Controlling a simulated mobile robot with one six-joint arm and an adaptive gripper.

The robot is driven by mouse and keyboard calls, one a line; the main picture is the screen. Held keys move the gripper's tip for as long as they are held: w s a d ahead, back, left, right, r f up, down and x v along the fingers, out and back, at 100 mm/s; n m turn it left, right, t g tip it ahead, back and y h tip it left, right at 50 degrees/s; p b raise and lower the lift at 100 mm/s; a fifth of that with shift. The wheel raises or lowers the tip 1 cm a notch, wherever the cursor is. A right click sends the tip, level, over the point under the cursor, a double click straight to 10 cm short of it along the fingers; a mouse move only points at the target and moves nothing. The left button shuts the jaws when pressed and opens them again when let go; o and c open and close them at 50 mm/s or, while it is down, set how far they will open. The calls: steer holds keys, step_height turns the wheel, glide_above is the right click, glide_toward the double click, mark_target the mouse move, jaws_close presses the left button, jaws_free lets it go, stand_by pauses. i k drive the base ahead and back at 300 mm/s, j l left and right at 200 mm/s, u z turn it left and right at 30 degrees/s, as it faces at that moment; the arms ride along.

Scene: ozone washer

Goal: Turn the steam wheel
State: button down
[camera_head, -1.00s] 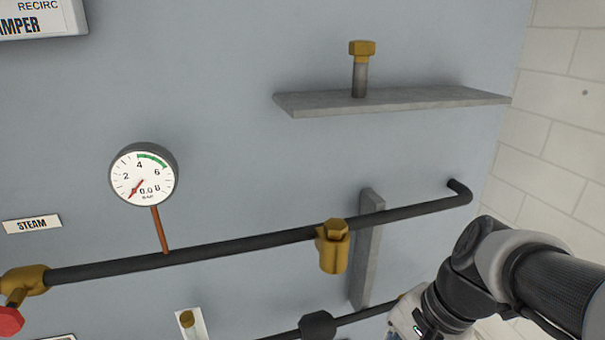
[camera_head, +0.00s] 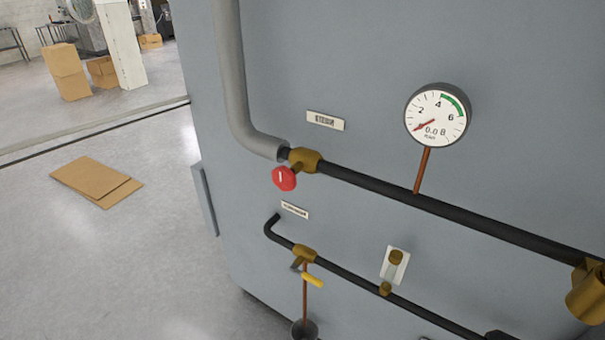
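The steam wheel is a small red handwheel (camera_head: 284,178) on a brass valve (camera_head: 305,160). It sits at the left end of the black upper pipe, where a grey insulated pipe (camera_head: 236,85) comes down. The steam label (camera_head: 325,120) is on the panel just above the valve. My gripper does not show, and nothing covers the wheel.
Below runs a second black pipe (camera_head: 345,273) with a yellow-handled valve (camera_head: 312,280) and a small sight glass (camera_head: 394,265). A brass fitting (camera_head: 587,292) is at the right edge. Flat cardboard (camera_head: 97,182) lies on the floor left; open floor surrounds it.

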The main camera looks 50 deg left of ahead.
mark_target(285, 179)
steer(key=u, duration=2.1)
